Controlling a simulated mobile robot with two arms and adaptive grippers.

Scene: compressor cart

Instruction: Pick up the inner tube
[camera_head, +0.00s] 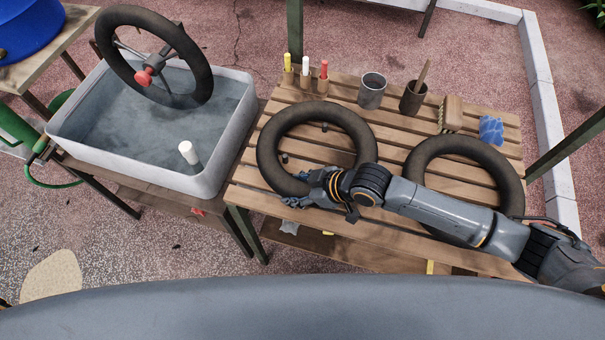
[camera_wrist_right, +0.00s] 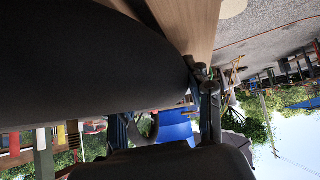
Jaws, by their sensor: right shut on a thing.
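A black inner tube (camera_head: 268,150) lies flat on the left part of the slatted wooden table. My right gripper (camera_head: 299,190) is at its near edge, shut on the tube's near rim. In the right wrist view a large dark curved surface (camera_wrist_right: 90,60), which looks like the tube, fills the upper left and hides much of the scene. A second black ring (camera_head: 440,147) lies at the table's right, partly hidden under my right arm. My left gripper is not in view.
A grey water tub (camera_head: 222,172) stands left, with a black-tyred wheel (camera_head: 203,75) and a white cup (camera_head: 188,152).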

